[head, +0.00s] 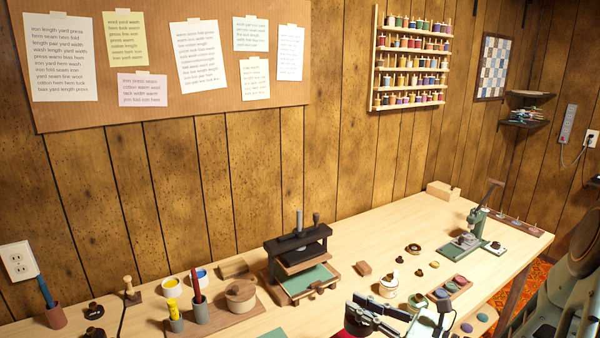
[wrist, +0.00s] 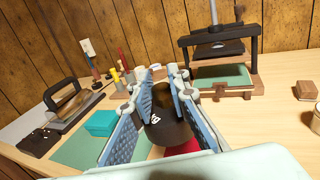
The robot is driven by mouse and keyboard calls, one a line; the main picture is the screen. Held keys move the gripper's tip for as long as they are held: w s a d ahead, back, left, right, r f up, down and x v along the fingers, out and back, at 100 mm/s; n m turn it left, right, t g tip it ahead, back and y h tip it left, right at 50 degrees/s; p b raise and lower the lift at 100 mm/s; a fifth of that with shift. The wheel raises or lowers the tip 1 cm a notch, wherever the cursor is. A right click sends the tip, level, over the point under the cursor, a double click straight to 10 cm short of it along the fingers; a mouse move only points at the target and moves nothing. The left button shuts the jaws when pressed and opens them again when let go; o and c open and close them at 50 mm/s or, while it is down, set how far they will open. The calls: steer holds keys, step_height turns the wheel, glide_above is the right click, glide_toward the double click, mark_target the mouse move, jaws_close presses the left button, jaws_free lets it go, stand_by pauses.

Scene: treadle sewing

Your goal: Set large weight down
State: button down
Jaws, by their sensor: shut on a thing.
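The large weight (wrist: 167,128), a dark cylinder with a white mark on it, sits between the two blue-padded fingers of my gripper (wrist: 164,93) in the wrist view. My gripper is shut on it. In the head view my gripper (head: 385,316) is at the bottom edge, over the front of the table, right of and nearer than the press. The weight is hard to make out there. Whether it touches the table cannot be told. A red thing (wrist: 187,147) shows partly behind the weight in the wrist view.
The press (head: 297,262) stands behind my gripper. A lidded wooden pot (head: 240,296) and cups of tools are to the left. A green mat (wrist: 88,150) lies left.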

mark_target(360, 304)
steer(key=r+m+t+h+p, duration=0.1)
steer(key=r+p, duration=0.1)
steer(key=p, duration=0.1)
steer(key=r+m+t+h+p, duration=0.1)
steer(key=r+p, duration=0.2)
steer(key=p, duration=0.1)
steer(key=shift+w+a+r, duration=0.15)
steer(key=shift+w+r, duration=0.05)
steer(key=shift+r, duration=0.1)
steer(key=r+m+t+h+p, duration=0.1)
steer(key=p, duration=0.1)
steer(key=shift+r+h+p, duration=0.1)
steer(key=shift+h+p, duration=0.2)
steer(key=shift+p, duration=0.1)
steer(key=p, duration=0.1)
steer(key=r+m+t+h+p, duration=0.1)
steer(key=p, duration=0.1)
steer(key=shift+s+h, duration=0.3)
steer(key=shift+d, duration=0.2)
steer(key=shift+a, duration=0.2)
